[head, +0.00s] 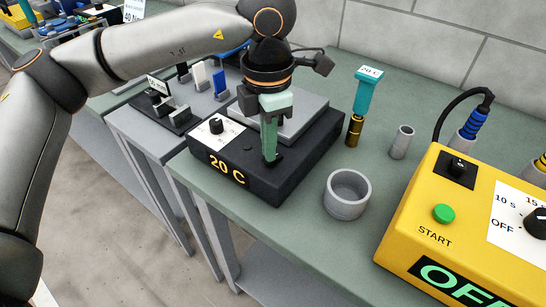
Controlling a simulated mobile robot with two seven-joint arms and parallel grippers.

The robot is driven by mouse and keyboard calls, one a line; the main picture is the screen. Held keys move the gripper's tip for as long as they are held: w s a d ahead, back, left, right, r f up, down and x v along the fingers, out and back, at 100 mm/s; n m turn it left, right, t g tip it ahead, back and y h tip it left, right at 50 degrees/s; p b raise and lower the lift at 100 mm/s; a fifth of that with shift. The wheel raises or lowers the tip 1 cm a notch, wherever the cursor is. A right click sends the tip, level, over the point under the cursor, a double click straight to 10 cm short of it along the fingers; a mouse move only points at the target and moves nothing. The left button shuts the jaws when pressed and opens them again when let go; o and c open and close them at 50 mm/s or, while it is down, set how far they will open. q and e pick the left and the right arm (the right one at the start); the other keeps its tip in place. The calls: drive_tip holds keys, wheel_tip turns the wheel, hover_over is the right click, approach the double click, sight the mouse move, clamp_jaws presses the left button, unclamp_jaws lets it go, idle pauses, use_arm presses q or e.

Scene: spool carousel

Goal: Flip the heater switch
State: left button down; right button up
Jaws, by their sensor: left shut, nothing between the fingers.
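The heater (300,165) is a black box with a grey plate (306,122) on top and "20 C" in orange on its front face. A black knob (216,125) on a white dial label sits at its left. My left gripper (270,158) points down with its green fingers shut and nothing between them. Its tips are at the heater's front right top, by a small dark part (278,160) that looks like the switch. The fingers partly cover it, so I cannot tell its position or whether they touch it. My right gripper is not in view.
Right of the heater stand a teal tool (367,92) with a brass end and "20 C" tag, a small grey cylinder (402,142) and a grey cup (347,194). A yellow box (418,211) reading "OFF" fills the right. A side table (150,136) holds several small blocks.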

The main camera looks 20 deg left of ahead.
use_arm(q)
drive_tip(key=shift+f, duration=0.3)
drive_tip(key=shift+r+p, duration=2.1)
drive_tip(key=shift+r, duration=1.5)
drive_tip(key=shift+f, duration=0.1)
